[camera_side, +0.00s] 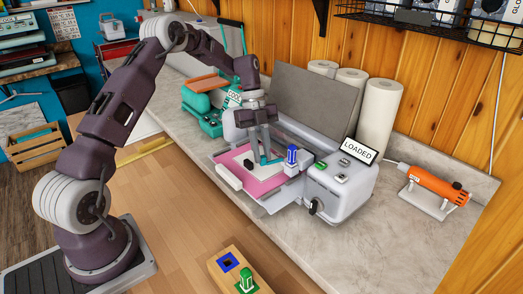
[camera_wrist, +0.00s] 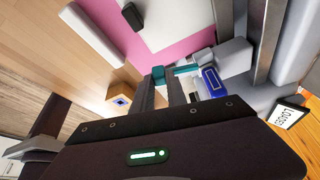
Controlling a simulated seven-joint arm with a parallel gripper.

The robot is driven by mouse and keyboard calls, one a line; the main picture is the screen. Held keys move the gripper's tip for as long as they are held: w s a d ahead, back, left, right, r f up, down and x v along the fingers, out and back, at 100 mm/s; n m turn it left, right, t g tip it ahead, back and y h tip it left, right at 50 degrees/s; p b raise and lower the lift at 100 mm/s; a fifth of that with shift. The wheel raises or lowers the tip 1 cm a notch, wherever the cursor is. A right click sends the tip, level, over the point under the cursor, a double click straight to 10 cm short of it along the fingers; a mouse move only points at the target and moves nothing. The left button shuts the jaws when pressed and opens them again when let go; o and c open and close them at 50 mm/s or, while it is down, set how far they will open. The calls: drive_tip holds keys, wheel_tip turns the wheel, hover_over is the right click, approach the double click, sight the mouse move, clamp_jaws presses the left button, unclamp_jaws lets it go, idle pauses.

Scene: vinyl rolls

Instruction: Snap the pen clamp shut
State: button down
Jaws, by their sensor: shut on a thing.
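The pen clamp, with a teal lever (camera_wrist: 187,70), sits at the grey pen carriage (camera_wrist: 232,55) of the cutting machine (camera_side: 340,185). A blue pen (camera_side: 291,156) stands upright at the carriage; its blue top also shows in the wrist view (camera_wrist: 212,82). My gripper (camera_side: 265,157) is low over the machine's bed, left of the blue pen. Its fingers are closed at the teal part, which appears to be the clamp's lever. The exact contact and the clamp's latch are hidden or too small to tell.
A pink sheet (camera_side: 262,186) with a white panel and a small black piece lies on the bed. A "LOADED" sign (camera_side: 357,151) stands on the machine. White rolls (camera_side: 378,112) stand behind; an orange tool (camera_side: 440,187) is at right. A wooden holder (camera_side: 222,272) with a green pen is in front.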

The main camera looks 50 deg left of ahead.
drive_tip(key=d+n+t, duration=0.1)
drive_tip(key=d+n, duration=0.1)
drive_tip(key=n, duration=0.2)
drive_tip(key=d+n+t+y, duration=0.1)
drive_tip(key=d+n+t, duration=0.1)
drive_tip(key=n, duration=0.3)
drive_tip(key=d+n+t, duration=0.1)
drive_tip(key=d+n, duration=0.1)
drive_tip(key=n, duration=0.2)
drive_tip(key=shift+w+d+r+t+y, duration=0.1)
drive_tip(key=shift+w+d+t+y, duration=0.2)
drive_tip(key=shift+d+t, duration=0.1)
drive_tip(key=shift+w+d+n+t+y, duration=0.2)
drive_tip(key=shift+w+n+y, duration=0.1)
drive_tip(key=shift+n, duration=0.5)
drive_tip(key=shift+w+d+n+t+y, duration=0.1)
drive_tip(key=shift+w+d+n+y, duration=0.15)
drive_tip(key=shift+n, duration=0.55)
drive_tip(key=shift+w+d+n+t+y, duration=0.15)
drive_tip(key=shift+w+n+y, duration=0.15)
drive_tip(key=shift+n, duration=0.5)
drive_tip(key=c, duration=1.3)
unclamp_jaws()
